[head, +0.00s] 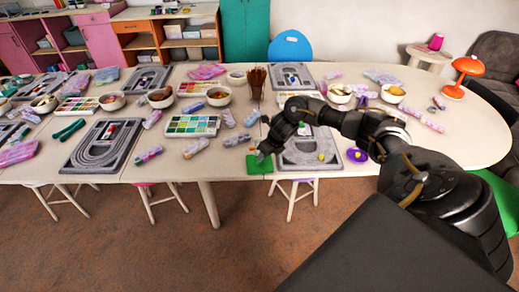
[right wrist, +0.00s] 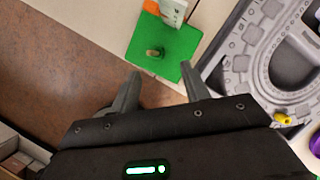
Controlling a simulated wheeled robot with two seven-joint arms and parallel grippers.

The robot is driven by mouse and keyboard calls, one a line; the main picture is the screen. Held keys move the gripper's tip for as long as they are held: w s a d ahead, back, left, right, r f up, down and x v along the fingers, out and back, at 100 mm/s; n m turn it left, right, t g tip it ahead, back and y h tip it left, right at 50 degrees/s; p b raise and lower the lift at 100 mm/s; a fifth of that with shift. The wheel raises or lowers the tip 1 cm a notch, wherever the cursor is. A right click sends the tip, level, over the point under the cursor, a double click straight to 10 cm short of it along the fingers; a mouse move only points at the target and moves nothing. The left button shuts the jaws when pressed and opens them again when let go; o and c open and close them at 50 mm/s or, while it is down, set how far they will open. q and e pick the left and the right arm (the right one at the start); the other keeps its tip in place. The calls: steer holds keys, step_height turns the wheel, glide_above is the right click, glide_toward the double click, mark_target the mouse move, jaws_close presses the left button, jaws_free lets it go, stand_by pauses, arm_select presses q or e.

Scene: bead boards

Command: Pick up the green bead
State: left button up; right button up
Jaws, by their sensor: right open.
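My right gripper (head: 263,153) is open and empty, above the table's front edge. In the right wrist view its two fingertips (right wrist: 161,70) are spread apart near the lower edge of a green square mat (right wrist: 178,43). A small brownish-olive piece (right wrist: 154,53) stands on the mat, ahead of the fingertips and not between them. I cannot tell whether it is the green bead; no other clearly green bead shows. The mat also shows in the head view (head: 259,166), where the gripper partly hides it. My left gripper is not in view.
A grey bead board (right wrist: 237,73) lies right of the mat, with a yellow bead (right wrist: 282,119) on it. A purple piece (head: 357,155) lies right of the board. A palette of coloured beads (head: 193,126) and another board (head: 101,145) are to the left. Stools stand below the table.

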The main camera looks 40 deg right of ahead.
steer(key=shift+w+f, duration=0.2)
steer(key=shift+f, duration=0.3)
steer(key=shift+w+a+f, duration=0.1)
steer(key=shift+f, duration=0.1)
steer(key=p+x, duration=0.1)
steer(key=x, duration=0.2)
steer(key=shift+w+a+f, duration=0.1)
steer(key=shift+w+f, duration=0.1)
steer(key=shift+f, duration=0.05)
steer(key=shift+w+f, duration=0.25)
steer(key=shift+f, duration=0.25)
jaws_close()
